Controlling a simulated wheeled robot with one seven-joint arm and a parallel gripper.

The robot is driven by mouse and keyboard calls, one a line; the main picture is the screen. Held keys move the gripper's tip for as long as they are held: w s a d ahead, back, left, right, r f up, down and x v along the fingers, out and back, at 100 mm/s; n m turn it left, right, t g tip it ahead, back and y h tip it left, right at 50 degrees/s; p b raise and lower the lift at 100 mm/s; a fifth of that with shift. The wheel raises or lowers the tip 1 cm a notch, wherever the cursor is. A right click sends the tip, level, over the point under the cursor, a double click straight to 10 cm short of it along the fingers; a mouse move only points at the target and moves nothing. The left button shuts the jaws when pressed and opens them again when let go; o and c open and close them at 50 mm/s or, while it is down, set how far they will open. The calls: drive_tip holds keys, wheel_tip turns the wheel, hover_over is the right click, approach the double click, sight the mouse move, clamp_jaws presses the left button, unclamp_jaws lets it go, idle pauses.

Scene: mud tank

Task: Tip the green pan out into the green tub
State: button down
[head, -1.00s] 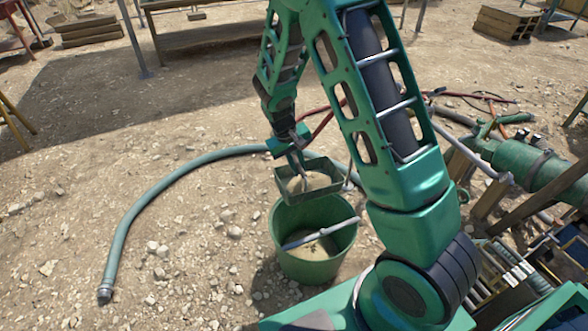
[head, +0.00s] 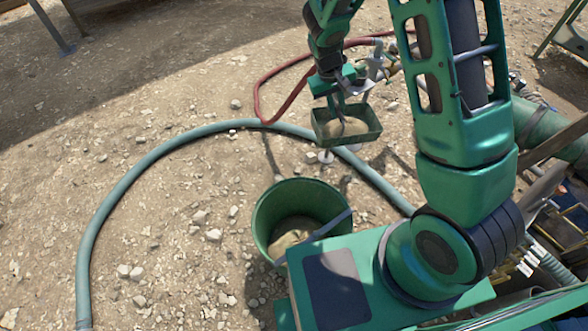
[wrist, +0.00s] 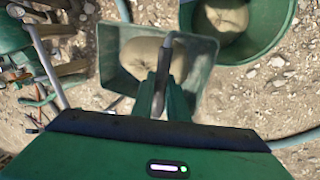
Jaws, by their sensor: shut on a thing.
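The green pan (head: 368,135) is a shallow rectangular pan with a heap of tan mud (head: 343,127) in it. The green tub (head: 262,215) is a round bucket on the ground, in front of and below the pan, with some tan mud inside. In the wrist view the tub (wrist: 283,25) is at the upper right, beside the pan.
A grey-green hose (head: 150,172) curves over the stony ground around the tub. A red hose (head: 262,85) lies behind the pan. A grey bar (head: 330,226) lies across the tub's rim. Green pipework (head: 545,125) stands at the right. Ground left of the tub is open.

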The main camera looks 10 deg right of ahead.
drive_tip(key=shift+w+d, duration=0.1)
drive_tip(key=shift+w, duration=0.1)
drive_tip(key=shift+d, duration=0.15)
drive_tip(key=shift+d, duration=0.15)
drive_tip(key=s+a+f, duration=0.7)
drive_tip(key=a+f, duration=0.2)
drive_tip(key=a, duration=0.1)
drive_tip(key=s+a+f, duration=0.6)
drive_tip(key=a+f, duration=0.3)
drive_tip(key=a, duration=0.2)
drive_tip(key=w+d+f+g+y, duration=0.3)
drive_tip(key=d+f+g+y, duration=0.3)
drive_tip(key=y, duration=0.9)
drive_tip(key=shift+w+d+f+n+g, duration=0.35)
drive_tip(key=shift+d+f, duration=0.45)
drive_tip(key=shift+d, duration=0.65)
